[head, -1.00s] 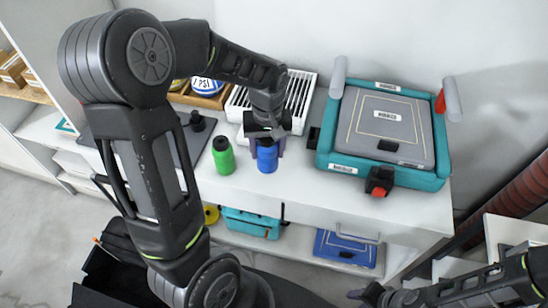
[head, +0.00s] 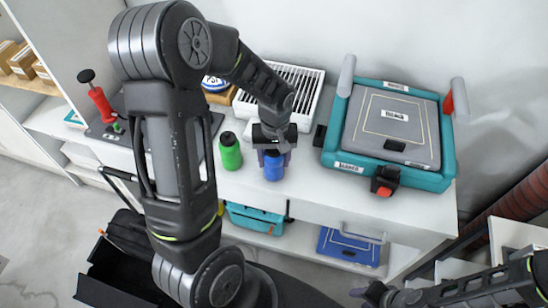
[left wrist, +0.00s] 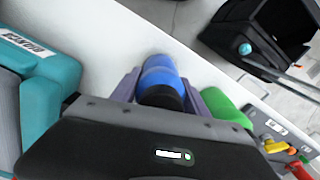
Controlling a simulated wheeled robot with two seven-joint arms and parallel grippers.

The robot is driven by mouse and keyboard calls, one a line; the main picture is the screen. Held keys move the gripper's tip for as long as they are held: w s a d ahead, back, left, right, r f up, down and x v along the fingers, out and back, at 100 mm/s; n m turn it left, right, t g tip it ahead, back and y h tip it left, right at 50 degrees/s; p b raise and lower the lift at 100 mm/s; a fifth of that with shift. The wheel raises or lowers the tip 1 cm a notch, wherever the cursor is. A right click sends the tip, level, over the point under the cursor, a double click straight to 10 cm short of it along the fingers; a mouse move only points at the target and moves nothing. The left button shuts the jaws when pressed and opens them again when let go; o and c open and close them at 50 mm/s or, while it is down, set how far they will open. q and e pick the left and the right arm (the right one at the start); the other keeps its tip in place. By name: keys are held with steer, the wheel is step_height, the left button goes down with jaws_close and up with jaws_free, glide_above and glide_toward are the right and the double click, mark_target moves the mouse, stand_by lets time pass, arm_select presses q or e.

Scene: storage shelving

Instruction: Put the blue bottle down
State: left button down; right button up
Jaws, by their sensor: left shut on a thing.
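The blue bottle (head: 273,168) is upright between the fingers of my left gripper (head: 274,157), above or on the front part of the white counter (head: 330,205). I cannot tell whether its base touches. In the left wrist view the blue bottle (left wrist: 160,75) sits between the two purple fingers, which are shut on it. A green bottle (head: 230,154) stands just left of it on the counter, apart from it. My right gripper (head: 362,293) is low at the bottom right, small and partly seen; its opening is unclear.
A teal-grey case (head: 392,130) lies on the counter to the right. A white slatted rack (head: 305,88) is behind the bottle. A red-handled tool (head: 99,102) stands on a dark board at left. A lower shelf holds a teal case (head: 254,219) and a blue case (head: 348,246).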

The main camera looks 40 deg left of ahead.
arm_select(q)
steer(key=shift+f, duration=0.1)
steer(key=shift+f, duration=0.15)
steer(key=c, duration=0.6)
jaws_free()
steer(key=shift+r, duration=0.2)
step_height(320, 180, up, 12)
steer(key=shift+w+r+b, duration=0.1)
steer(key=shift+b, duration=0.45)
steer(key=shift+d, duration=0.1)
